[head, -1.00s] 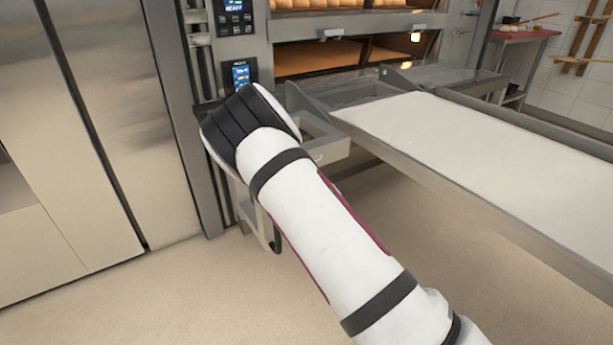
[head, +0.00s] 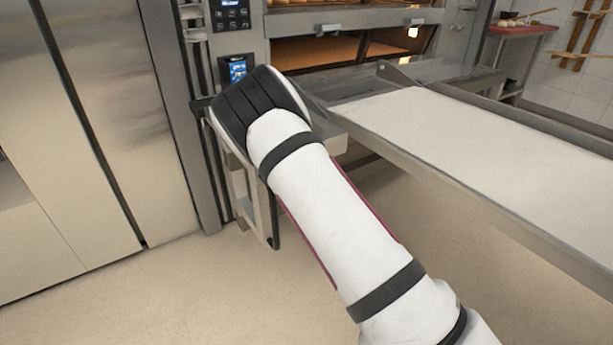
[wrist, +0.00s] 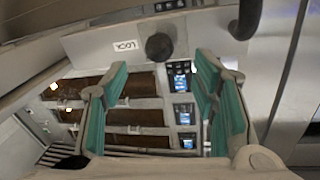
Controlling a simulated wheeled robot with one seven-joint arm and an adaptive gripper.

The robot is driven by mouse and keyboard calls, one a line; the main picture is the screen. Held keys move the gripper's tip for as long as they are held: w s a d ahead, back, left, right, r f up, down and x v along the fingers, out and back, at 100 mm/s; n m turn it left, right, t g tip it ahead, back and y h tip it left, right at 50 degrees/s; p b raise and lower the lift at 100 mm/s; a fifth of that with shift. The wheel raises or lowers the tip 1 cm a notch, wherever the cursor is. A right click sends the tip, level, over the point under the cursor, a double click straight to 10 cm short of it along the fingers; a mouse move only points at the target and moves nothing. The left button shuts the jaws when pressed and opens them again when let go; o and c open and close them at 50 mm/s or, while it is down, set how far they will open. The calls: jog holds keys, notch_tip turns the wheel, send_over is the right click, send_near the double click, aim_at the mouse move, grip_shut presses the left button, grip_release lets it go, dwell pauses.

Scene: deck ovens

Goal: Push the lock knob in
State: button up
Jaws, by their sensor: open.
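The lock knob (wrist: 159,46) is a dark round knob in the wrist view. It sits on a grey metal plate beside a white label reading LOCK (wrist: 125,45). My gripper (wrist: 156,75) is open and empty, with its teal-padded fingers on either side of the view. The knob appears between and above the fingertips, nearer the right one. I cannot tell whether anything touches it. In the head view my own arm covers the gripper and the knob.
The loader's white belt (head: 440,130) extends to the right at the oven front. The deck oven (head: 320,55) stands behind, with control panels (head: 231,15) at its left. A steel cabinet (head: 90,120) is on the left. The floor (head: 200,300) in front is clear.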

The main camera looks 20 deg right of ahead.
jog(key=s, duration=0.3)
jog(key=shift+s+d, duration=0.2)
jog(key=shift+s, duration=0.1)
jog(key=shift+w, duration=0.1)
